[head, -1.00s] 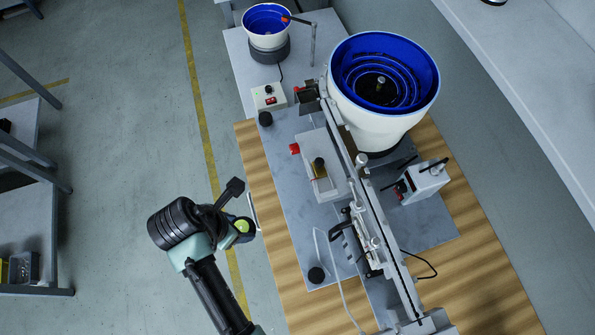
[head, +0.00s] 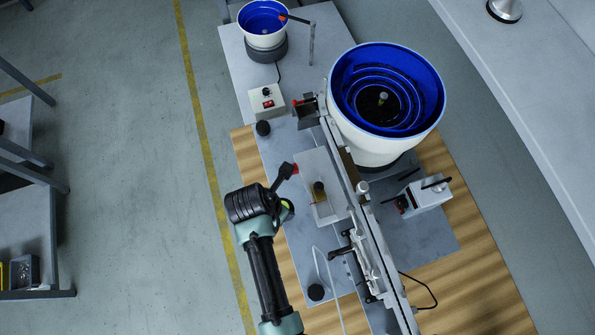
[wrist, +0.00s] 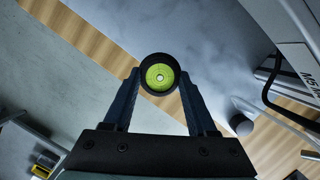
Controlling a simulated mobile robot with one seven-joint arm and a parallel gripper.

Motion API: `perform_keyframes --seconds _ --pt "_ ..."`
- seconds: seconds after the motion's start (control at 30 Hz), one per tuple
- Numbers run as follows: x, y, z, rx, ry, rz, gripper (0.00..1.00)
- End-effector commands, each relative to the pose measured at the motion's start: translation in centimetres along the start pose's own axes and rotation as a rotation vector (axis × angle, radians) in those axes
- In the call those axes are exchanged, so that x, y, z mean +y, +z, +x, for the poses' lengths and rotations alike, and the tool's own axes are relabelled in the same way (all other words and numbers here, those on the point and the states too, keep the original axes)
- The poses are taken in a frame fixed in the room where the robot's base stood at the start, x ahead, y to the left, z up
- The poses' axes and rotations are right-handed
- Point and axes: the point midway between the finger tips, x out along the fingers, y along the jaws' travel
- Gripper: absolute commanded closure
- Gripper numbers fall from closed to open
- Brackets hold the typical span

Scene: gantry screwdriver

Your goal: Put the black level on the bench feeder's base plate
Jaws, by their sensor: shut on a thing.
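The black level is a small round black disc with a bright green bubble face (wrist: 160,76). My gripper (wrist: 160,88) is shut on it, one finger on each side, with the green face towards the wrist camera. In the head view my gripper (head: 284,209) is over the left edge of the bench feeder, and a bit of green shows there, mostly hidden by my wrist. The feeder's grey base plate (head: 300,248) lies on the wooden bench top; in the wrist view it lies beyond the level (wrist: 215,40). The level appears held above the surface.
A large blue bowl feeder (head: 385,100) is behind. A black foot (head: 316,292) and a thin cable occupy the plate's front left.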

Motion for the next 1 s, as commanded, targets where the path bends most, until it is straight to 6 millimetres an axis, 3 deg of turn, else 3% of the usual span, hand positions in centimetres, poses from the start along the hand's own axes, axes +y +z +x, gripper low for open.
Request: perform_keyframes --seconds 0.4,1.0 --pt "-2.3 2.6 3.5 0.000 0.000 0.001 1.00" --pt "-2.4 2.3 4.8 0.002 -0.001 -0.001 1.00"
